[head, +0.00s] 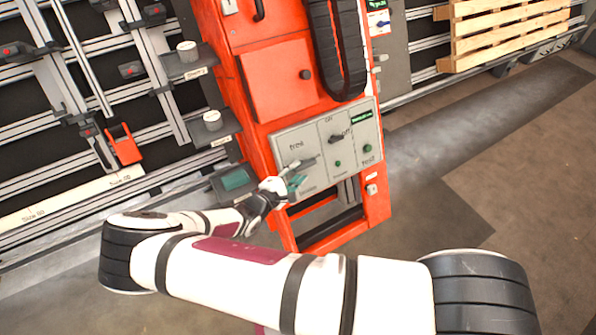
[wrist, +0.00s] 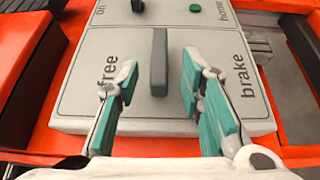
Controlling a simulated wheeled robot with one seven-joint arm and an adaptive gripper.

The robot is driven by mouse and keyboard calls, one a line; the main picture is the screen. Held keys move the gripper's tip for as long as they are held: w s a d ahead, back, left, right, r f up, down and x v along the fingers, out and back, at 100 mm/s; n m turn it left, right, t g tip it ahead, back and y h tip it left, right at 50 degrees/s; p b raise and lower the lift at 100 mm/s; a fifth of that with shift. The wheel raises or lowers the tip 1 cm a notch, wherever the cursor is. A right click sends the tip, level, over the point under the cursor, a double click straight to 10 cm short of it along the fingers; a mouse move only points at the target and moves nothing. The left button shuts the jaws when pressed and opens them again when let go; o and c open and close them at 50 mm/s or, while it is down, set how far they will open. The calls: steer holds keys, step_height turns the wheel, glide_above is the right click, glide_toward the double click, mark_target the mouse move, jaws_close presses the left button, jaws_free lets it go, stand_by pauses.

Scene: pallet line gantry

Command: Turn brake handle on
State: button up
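The brake handle (wrist: 158,62) is a dark grey upright bar on a light grey panel (wrist: 85,75). In the wrist view it stands between the labels "free" on the left and "brake" on the right, and points at neither. My gripper (wrist: 160,68) is open, its teal-padded fingers on either side of the handle with a visible gap to each. In the head view my gripper (head: 300,173) is at the left part of the panel (head: 312,182), below "free". There the handle is hard to tell apart from the fingers.
The panel is on a red cabinet (head: 275,85) with a black cable chain (head: 338,50). Grey shelves (head: 213,128) stand to the left. The floor at right is clear.

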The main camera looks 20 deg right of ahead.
steer(key=v, duration=1)
steer(key=shift+s, duration=0.25)
steer(key=shift+a+r, duration=0.1)
steer(key=shift+a, duration=0.05)
steer(key=s+d+r+m+g+y, duration=0.2)
steer(key=s+d+r+m+g, duration=0.1)
steer(key=r, duration=0.6)
steer(key=s+d+r+m+g+y, duration=0.2)
steer(key=d+r+m+g, duration=0.15)
steer(key=r, duration=0.55)
steer(key=s+d+r+m+g+y, duration=0.2)
steer(key=s+r+m+g, duration=0.15)
steer(key=r, duration=0.55)
steer(key=s+d+r+m+t+y, duration=0.3)
steer(key=s+r+y, duration=0.3)
steer(key=s+r, duration=0.9)
steer(key=shift+s+d+r+t, duration=0.3)
steer(key=shift+s+d+t, duration=0.15)
steer(key=shift+t, duration=0.35)
